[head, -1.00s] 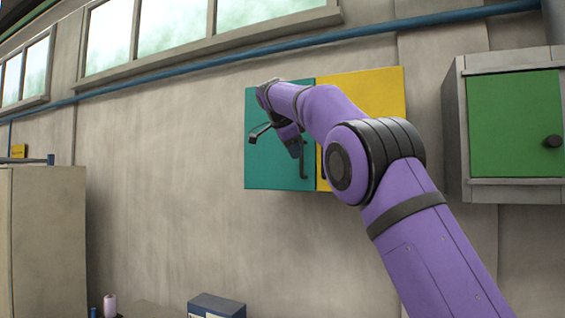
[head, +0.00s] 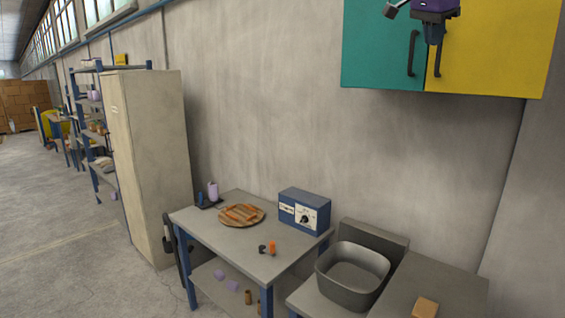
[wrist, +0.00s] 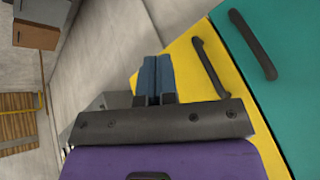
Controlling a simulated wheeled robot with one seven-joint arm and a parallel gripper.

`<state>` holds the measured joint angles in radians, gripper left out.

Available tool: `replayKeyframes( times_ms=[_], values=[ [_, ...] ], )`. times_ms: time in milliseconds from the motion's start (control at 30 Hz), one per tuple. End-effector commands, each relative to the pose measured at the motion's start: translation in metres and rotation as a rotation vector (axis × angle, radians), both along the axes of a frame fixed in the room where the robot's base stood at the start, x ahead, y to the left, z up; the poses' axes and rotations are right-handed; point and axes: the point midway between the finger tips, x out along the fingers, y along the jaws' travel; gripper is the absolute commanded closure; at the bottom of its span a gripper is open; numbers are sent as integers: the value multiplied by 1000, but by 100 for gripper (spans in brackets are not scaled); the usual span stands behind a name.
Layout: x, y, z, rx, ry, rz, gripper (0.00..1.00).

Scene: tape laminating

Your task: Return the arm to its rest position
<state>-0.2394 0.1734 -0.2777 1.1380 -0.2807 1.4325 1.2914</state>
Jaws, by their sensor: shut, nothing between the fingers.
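My gripper (wrist: 156,75) shows in the wrist view with its two blue-grey fingers shut together and nothing between them. Behind the fingers are a dark bar and my purple wrist. In the head view only a purple and dark end part of my arm (head: 436,10) shows at the top edge, in front of the wall cabinet. The rest of the arm is out of frame. The fingers point past the cabinet's yellow door (wrist: 186,82), apart from its dark handle as far as I can tell.
The cabinet's teal door (head: 375,50) and yellow door (head: 500,50) look shut. Below stand a workbench (head: 240,240) with a blue box (head: 304,211) and a round wooden board (head: 241,215), a grey basin (head: 352,275) and a tall beige locker (head: 155,150). Floor is open at left.

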Motion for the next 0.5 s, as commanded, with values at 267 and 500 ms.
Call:
replayKeyframes(
  times_ms=[267, 500],
  values=[
    [-94, -8, -38, 1, 77, 341, 100],
    [-178, 4, -90, -36, 111, 635, 100]
  ],
)
